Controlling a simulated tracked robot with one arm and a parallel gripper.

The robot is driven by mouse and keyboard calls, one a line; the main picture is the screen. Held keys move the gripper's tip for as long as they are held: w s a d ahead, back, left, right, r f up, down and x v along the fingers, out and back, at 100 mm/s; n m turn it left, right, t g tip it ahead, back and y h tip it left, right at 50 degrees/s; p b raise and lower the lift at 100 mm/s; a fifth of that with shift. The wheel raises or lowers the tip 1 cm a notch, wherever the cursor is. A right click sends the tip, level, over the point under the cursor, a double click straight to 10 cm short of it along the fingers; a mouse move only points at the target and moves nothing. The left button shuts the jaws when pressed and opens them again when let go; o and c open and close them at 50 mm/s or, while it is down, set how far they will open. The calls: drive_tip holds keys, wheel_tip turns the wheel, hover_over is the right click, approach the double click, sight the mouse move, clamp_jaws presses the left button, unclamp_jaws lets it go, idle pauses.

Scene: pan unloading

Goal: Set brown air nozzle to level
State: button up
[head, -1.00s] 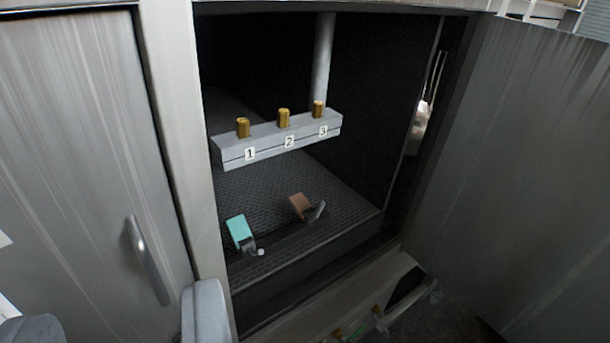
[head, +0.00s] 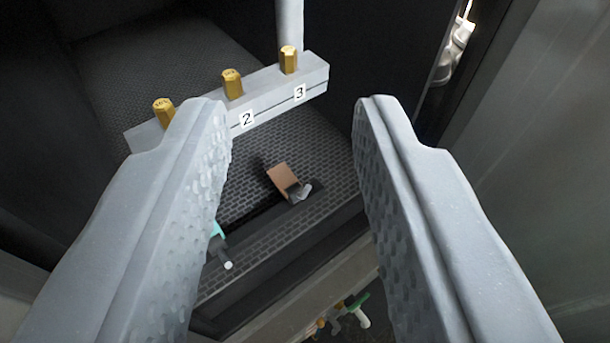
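The brown air nozzle (head: 284,178) sits on the dark perforated floor inside the cabinet, near its front edge. Its flat brown plate is tilted, with a small grey lever (head: 302,192) at its lower right. My gripper (head: 292,110) is open and empty, its two grey fingers wide apart on either side of the nozzle in the picture. The nozzle lies beyond the fingers, and I see no contact. A teal nozzle (head: 216,232) is mostly hidden behind the left finger; its white-tipped lever shows.
A grey bar (head: 270,88) with brass fittings and labels 2 and 3 hangs above the floor on a post (head: 289,25); its left part is behind the left finger. The cabinet's right wall is close to the right finger. More coloured fittings (head: 345,315) lie below the front edge.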

drive_tip(key=w+d+f+n+h+p, duration=0.2)
drive_tip(key=w+d+f+p, duration=0.1)
drive_tip(key=w+d+f, duration=1.25)
drive_tip(key=n+y+p, duration=0.2)
drive_tip(key=y+p, duration=0.1)
drive_tip(key=y, duration=0.7)
approach(308, 192)
drive_tip(key=shift+t, duration=0.5)
drive_tip(key=x, duration=0.8)
drive_tip(key=f+x, duration=0.1)
drive_tip(key=x, duration=0.3)
drive_tip(key=shift+w+b, duration=0.1)
drive_tip(key=shift+b, duration=0.25)
clamp_jaws()
